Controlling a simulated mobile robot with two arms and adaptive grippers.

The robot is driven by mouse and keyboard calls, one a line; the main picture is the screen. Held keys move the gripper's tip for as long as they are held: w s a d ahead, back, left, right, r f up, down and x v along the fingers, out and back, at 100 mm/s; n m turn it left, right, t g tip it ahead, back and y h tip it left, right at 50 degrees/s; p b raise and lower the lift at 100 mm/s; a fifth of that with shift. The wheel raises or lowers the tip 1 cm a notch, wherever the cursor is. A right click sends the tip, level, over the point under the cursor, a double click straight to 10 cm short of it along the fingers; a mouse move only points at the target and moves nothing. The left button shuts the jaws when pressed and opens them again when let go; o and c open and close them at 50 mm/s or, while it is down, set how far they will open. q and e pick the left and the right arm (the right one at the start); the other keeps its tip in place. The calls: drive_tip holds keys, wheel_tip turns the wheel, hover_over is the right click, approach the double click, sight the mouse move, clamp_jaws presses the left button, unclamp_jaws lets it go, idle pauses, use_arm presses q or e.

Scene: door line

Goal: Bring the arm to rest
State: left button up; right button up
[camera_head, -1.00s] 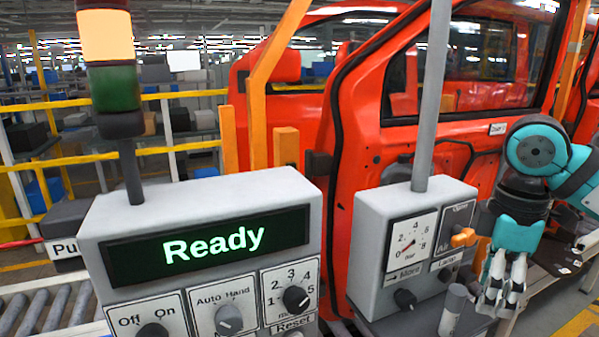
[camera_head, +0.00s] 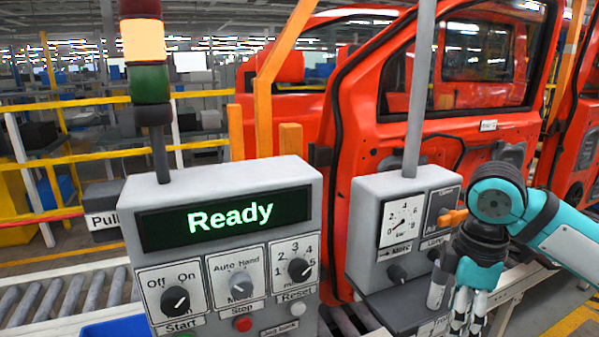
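My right arm comes in from the right in teal and black. My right gripper (camera_head: 468,318) hangs downward in front of the grey gauge box's lower right side, its fingers cut by the bottom edge. Whether the fingers are apart or together is not clear. My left gripper is not in view. The control box (camera_head: 222,180) on the left shows "Ready" in green. Below the display are dark knobs, a red button and a white button. The gauge box (camera_head: 370,235) carries a dial, knobs and an orange handle (camera_head: 452,218) close to my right arm.
Red car doors (camera_head: 350,130) stand behind the boxes. A signal tower (camera_head: 147,80) rises from the control box, its amber part bright. A roller conveyor (camera_head: 70,295) runs at lower left, with a blue bin (camera_head: 118,327) at the bottom edge. Yellow rails cross behind.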

drive_tip(key=s+a+f+m+t+y, duration=0.15)
drive_tip(key=s+a+f, duration=0.25)
drive_tip(key=a+f, duration=0.55)
drive_tip(key=s+a+f+m+t+y, duration=0.15)
drive_tip(key=s+a+f+y, duration=0.35)
drive_tip(key=f, duration=0.7)
drive_tip(key=s+d+f+m+h, duration=0.6)
drive_tip(key=s+d+f+m, duration=0.35)
drive_tip(key=s, duration=0.35)
wheel_tip(320, 180, down, 29)
drive_tip(key=g+b, duration=0.1)
drive_tip(key=b, duration=0.6)
use_arm(q)
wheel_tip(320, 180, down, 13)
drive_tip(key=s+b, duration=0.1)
drive_tip(key=b, duration=0.5)
use_arm(e)
drive_tip(key=s+d+f, duration=0.1)
drive_tip(key=s+f, duration=0.7)
drive_tip(key=f, duration=0.4)
drive_tip(key=s+d+f+g, duration=0.1)
drive_tip(key=s+d+f, duration=0.1)
drive_tip(key=s+f, duration=0.7)
wheel_tip(320, 180, down, 4)
drive_tip(key=shift+s+d+f+n, duration=0.15)
drive_tip(key=shift+d+f+n, duration=0.05)
drive_tip(key=shift+n, duration=0.25)
